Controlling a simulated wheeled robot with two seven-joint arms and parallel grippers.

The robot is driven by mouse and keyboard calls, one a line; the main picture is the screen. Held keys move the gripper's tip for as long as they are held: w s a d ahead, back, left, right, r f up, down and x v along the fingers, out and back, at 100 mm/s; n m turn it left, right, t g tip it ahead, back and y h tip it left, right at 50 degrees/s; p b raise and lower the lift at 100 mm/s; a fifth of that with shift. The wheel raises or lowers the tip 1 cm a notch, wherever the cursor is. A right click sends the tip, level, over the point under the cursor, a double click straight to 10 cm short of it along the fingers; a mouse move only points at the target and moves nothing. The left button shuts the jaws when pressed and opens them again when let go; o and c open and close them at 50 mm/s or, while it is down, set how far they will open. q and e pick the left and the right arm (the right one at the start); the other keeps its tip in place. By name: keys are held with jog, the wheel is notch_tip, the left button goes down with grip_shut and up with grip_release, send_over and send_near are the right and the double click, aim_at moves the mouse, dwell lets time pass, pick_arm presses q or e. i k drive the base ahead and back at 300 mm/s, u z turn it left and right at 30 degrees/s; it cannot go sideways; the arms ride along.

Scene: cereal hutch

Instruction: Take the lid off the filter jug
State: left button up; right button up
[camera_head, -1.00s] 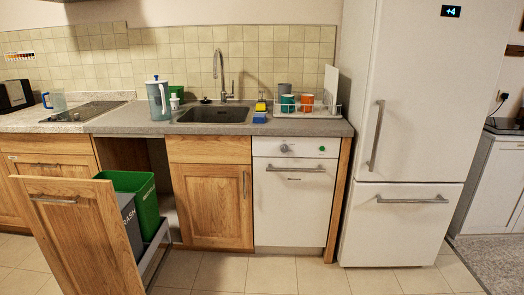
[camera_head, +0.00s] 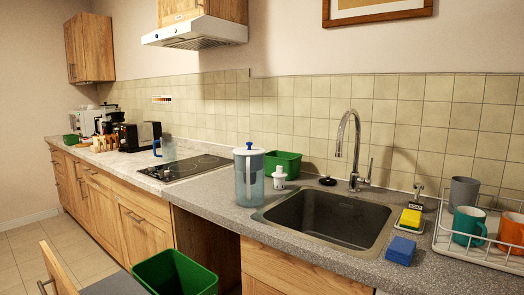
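The filter jug (camera_head: 249,179) stands upright on the grey counter, left of the sink. It is a clear bluish jug with a white lid (camera_head: 249,151) seated on top, and a small blue knob shows on the lid. Its handle seems turned away and I cannot make it out clearly. Neither of my grippers is in view.
A white filter cartridge (camera_head: 279,177) and a green box (camera_head: 284,164) stand right behind the jug. The sink (camera_head: 325,217) with its tap (camera_head: 350,150) is to the right. A dish rack (camera_head: 480,240) with mugs is at far right.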

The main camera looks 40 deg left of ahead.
aim_at(249, 150)
jog(key=u, duration=3.15)
jog(key=i, duration=0.85)
jog(key=z, duration=3.05)
jog(key=i, duration=0.4)
jog(key=u, duration=0.1)
